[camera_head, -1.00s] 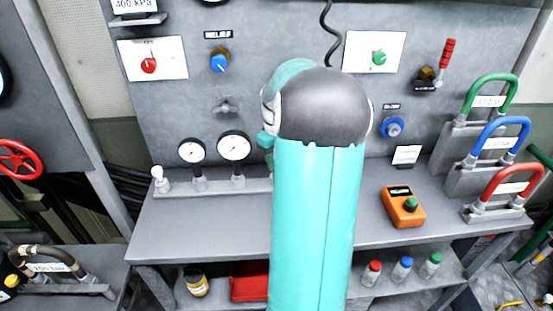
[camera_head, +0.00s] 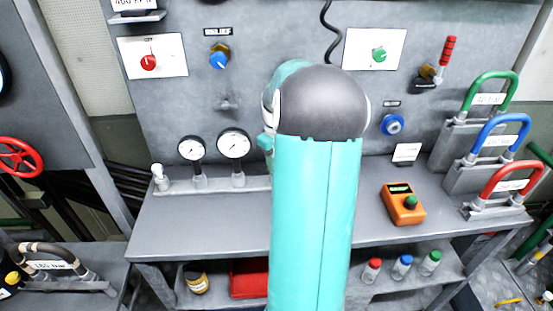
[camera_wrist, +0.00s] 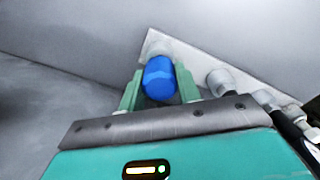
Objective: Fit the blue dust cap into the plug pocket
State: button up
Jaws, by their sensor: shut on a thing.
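In the wrist view, the blue dust cap (camera_wrist: 160,82) sits between the two green fingers of my gripper (camera_wrist: 158,88), which is shut on it. Just beyond the cap is a pale round fitting (camera_wrist: 157,47) on a whitish plate, partly hidden by the cap. It may be the plug pocket. The cap's far end overlaps this fitting in the picture; I cannot tell whether it touches or is inside. In the head view, my teal arm hides the gripper, the cap and the place they are at.
In the wrist view, a grey round fitting (camera_wrist: 221,80) and a dark hose stand close to the right of my fingers. In the head view, two gauges (camera_head: 234,144) stand left of my arm. An orange device (camera_head: 403,203) lies on the bench to the right, near coloured hose loops.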

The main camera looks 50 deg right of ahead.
jog(key=shift+f, duration=0.7)
jog(key=o, duration=1.1)
notch_tip(320, 180, up, 14)
jog(key=shift+f, duration=0.1)
